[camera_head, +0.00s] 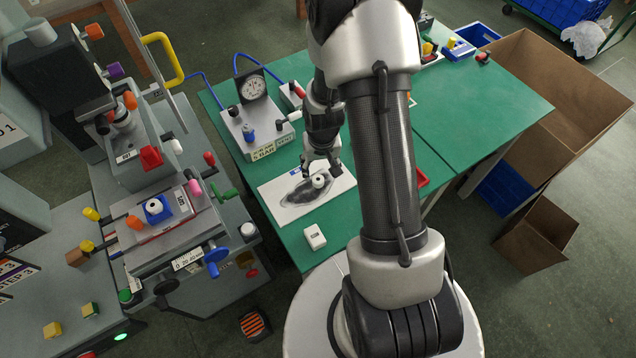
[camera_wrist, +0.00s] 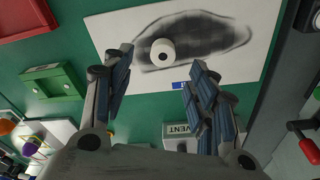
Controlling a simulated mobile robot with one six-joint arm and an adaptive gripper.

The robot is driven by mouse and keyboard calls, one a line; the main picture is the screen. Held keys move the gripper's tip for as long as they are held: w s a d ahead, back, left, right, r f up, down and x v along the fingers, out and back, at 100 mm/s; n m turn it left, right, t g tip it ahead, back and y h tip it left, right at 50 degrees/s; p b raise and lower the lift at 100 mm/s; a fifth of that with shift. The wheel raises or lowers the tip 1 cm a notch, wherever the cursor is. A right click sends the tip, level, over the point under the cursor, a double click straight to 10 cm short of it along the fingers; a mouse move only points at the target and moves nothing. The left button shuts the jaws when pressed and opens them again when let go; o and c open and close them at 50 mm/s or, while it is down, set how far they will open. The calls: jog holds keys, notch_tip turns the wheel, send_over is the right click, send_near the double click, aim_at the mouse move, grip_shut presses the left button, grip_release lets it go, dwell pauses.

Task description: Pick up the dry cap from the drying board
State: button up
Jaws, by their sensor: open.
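The cap (camera_head: 319,181) is a small white round piece with a dark spot on its top. It sits on a white board (camera_head: 335,191) with a dark grey smear, on the green table. In the wrist view the cap (camera_wrist: 163,55) lies on the smear, near the edge of the board (camera_wrist: 253,30). My gripper (camera_head: 321,165) is over the board, close to the cap. In the wrist view my gripper (camera_wrist: 160,72) is open, with the cap showing between and just beyond its fingertips. Whether the fingers touch the cap cannot be told.
The pad printer (camera_head: 150,160) stands at the left, with a white round piece in a blue holder (camera_head: 155,208). A gauge unit (camera_head: 258,122) is behind the board, and a small white block (camera_head: 315,237) in front. A red tray (camera_wrist: 28,17) and cardboard boxes (camera_head: 565,95) are nearby.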

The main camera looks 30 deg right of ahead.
aim_at(318, 179)
jog(key=f+b, duration=0.1)
jog(key=f, duration=0.3)
jog(key=f+b, duration=0.1)
jog(key=f, duration=0.1)
jog(key=shift+w+f+b, duration=0.3)
jog(key=shift+w+f, duration=0.05)
jog(key=shift+w, duration=0.05)
jog(key=shift+r, duration=0.1)
jog(key=shift+c, duration=0.5)
jog(key=c, duration=0.7)
